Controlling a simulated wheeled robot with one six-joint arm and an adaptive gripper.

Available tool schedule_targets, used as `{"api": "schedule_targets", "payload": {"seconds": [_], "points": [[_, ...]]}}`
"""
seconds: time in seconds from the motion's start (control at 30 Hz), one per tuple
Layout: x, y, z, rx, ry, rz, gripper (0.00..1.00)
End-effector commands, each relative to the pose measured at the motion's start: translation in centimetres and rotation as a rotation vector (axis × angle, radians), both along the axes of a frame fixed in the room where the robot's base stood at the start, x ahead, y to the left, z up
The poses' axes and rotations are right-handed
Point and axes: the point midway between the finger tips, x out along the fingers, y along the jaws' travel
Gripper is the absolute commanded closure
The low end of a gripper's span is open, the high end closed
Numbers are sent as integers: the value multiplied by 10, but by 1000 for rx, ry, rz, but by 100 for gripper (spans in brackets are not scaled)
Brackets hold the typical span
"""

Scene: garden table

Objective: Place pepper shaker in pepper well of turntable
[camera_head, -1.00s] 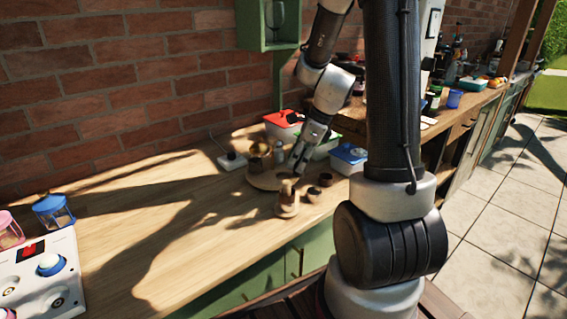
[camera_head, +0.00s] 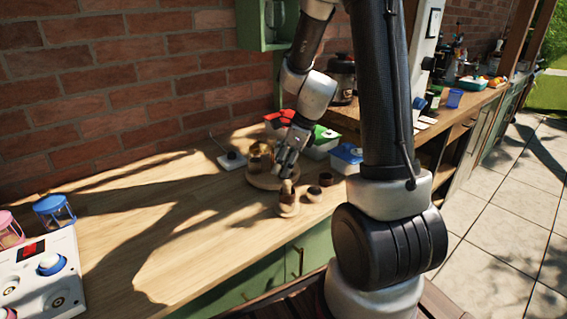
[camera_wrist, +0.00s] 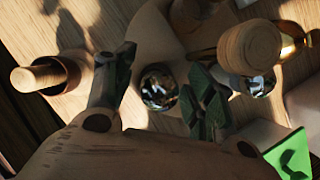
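The round wooden turntable (camera_head: 262,181) stands on the counter with several small items on it. My gripper (camera_head: 287,172) is low over its right front part and hides some of them. In the wrist view my gripper (camera_wrist: 160,95) has its two dark green fingers apart. A small shiny, round-topped piece (camera_wrist: 158,87) shows between them, with a gap on each side. I cannot tell whether it is the pepper shaker. A wooden-topped shaker (camera_wrist: 250,47) is right of the fingers. A wooden peg-like piece (camera_wrist: 38,77) in a dark holder is at left.
A small wooden piece (camera_head: 288,206) and a dark-topped cup (camera_head: 314,193) stand in front of the turntable. Green-lidded (camera_head: 322,139) and blue-lidded (camera_head: 347,157) boxes stand behind right. The counter (camera_head: 165,225) left of the turntable is mostly clear.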

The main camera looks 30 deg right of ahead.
Motion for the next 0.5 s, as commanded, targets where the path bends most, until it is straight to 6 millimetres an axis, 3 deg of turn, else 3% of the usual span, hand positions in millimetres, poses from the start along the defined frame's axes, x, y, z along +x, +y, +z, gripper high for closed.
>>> {"api": "schedule_targets", "payload": {"seconds": [0.27, 0.5], "points": [[0, 0, 3, -1, -1, 1, 45], [-8, -13, 40, -2, -6, -2, 45]]}}
